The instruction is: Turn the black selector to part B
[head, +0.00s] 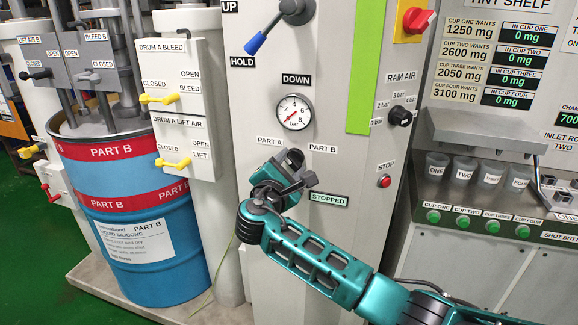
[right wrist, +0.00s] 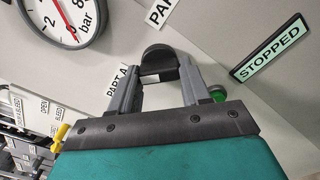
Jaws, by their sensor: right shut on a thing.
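The black selector (head: 295,155) is on the grey panel between the PART A label (head: 269,141) and the PART B label (head: 322,148). My right gripper (head: 293,168) is at it and partly hides it in the head view. In the right wrist view the selector (right wrist: 157,55) sits between the two fingertips, and my right gripper (right wrist: 158,76) is shut on its black grip. Which label the selector points to is hard to tell, as the fingers cover much of it. My left gripper is not in view.
A bar gauge (head: 294,112) is above the selector. The STOPPED display (head: 329,199) and a green button (right wrist: 217,94) are close to my gripper. A red stop button (head: 384,181) is to the right. A blue PART B drum (head: 135,205) stands at the left.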

